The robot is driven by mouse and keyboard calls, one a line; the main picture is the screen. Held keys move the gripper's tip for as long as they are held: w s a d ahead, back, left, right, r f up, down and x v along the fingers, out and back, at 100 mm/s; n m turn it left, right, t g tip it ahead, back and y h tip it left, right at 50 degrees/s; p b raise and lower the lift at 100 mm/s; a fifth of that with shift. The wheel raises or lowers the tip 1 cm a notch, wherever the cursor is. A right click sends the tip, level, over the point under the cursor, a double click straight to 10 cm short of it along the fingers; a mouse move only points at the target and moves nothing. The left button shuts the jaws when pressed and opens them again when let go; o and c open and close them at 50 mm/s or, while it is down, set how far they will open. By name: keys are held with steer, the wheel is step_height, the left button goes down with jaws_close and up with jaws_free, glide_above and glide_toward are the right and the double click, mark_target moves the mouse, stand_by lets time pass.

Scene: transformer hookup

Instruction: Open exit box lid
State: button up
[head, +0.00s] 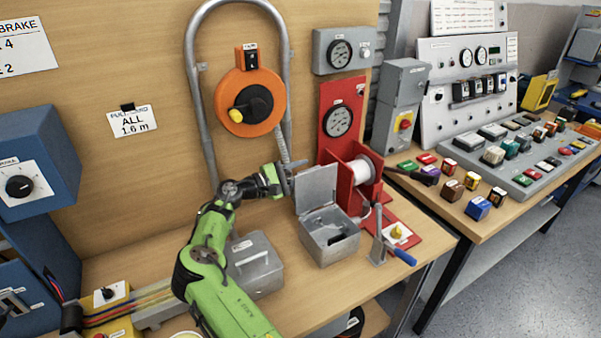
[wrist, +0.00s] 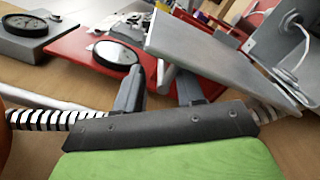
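A grey metal box (head: 330,243) stands on the wooden bench, and I take it to be the exit box. Its lid (head: 317,187) stands raised and roughly upright at the back left, leaving the inside in view. My gripper (head: 285,171) is just left of the lid's upper edge. In the wrist view the lid (wrist: 215,62) is a large tilted grey plate beyond and right of the fingers. My gripper's fingers (wrist: 160,88) are apart with nothing between them. I cannot tell whether the right finger touches the lid.
A closed grey box (head: 252,266) sits left of the open box, beside my arm. A red stand with a white spool (head: 356,172) is close behind right. A blue-handled lever (head: 404,256) stands at the right. A conduit and orange reel (head: 228,112) are behind my gripper.

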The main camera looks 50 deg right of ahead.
steer(key=shift+a, duration=0.1)
steer(key=p+v, duration=0.1)
steer(key=v, duration=1.4)
steer(key=shift+w+a, duration=0.2)
steer(key=shift+a, duration=0.05)
steer(key=s+d+r+m+t+y+p, duration=0.1)
steer(key=s+d+r+m+y+p, duration=0.15)
steer(key=s+m+y, duration=0.65)
steer(key=s+a+r+n+t+y, duration=0.1)
steer(key=s+a+r+t+y, duration=0.1)
steer(key=s+a, duration=0.5)
steer(key=s+a+r+n+t+y, duration=0.2)
steer(key=s+a+r+t+y, duration=0.1)
steer(key=s+a, duration=0.5)
steer(key=s+a+r+n+t+y, duration=0.2)
steer(key=s+a, duration=0.5)
steer(key=a, duration=0.4)
steer(key=r+t+y, duration=0.1)
steer(key=t, duration=0.1)
steer(key=shift+s+t, duration=0.15)
steer(key=shift+t, duration=0.25)
